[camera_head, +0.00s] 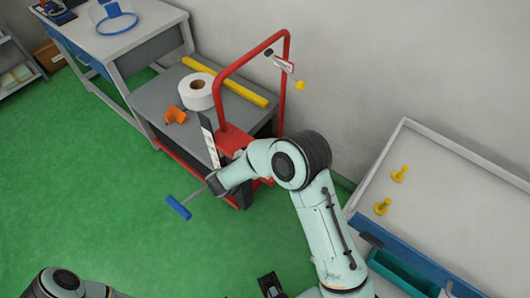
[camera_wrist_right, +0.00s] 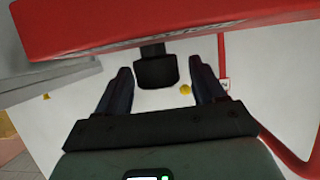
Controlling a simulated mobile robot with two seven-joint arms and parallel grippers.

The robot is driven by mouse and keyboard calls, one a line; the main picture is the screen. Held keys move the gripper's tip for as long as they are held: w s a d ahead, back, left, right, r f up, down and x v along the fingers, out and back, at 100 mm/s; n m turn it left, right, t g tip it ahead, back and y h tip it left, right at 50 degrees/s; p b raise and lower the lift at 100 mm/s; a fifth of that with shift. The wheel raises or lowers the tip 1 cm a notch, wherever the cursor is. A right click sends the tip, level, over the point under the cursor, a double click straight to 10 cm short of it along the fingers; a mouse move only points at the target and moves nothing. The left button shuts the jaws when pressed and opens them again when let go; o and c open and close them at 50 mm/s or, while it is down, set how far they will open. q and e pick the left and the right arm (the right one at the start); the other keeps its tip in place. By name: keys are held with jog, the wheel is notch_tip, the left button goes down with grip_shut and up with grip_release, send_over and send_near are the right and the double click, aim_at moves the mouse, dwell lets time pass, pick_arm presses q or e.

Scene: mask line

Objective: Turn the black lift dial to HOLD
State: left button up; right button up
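In the right wrist view a black block-shaped knob, which looks like the lift dial (camera_wrist_right: 155,70), sits under the edge of a red panel (camera_wrist_right: 110,25). My right gripper (camera_wrist_right: 160,68) has its two fingers apart, one on each side of the knob, with gaps showing on both sides. No dial marking or HOLD label is readable. In the head view my right arm reaches to the red box (camera_head: 233,137) on the cart; its wrist hides the dial and the fingers. A dark part at the bottom edge looks like my left gripper (camera_head: 270,285); its fingers are unclear.
The grey cart (camera_head: 160,97) carries a white roll (camera_head: 197,92), a yellow bar (camera_head: 240,88) and an orange piece (camera_head: 175,115). A blue T-handle (camera_head: 178,207) sticks out low. A tray table (camera_head: 445,185) stands right; green floor is clear left.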

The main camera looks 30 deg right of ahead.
jog(key=v, duration=1.3)
jog(key=shift+a, duration=0.15)
jog(key=shift+s+r, duration=0.1)
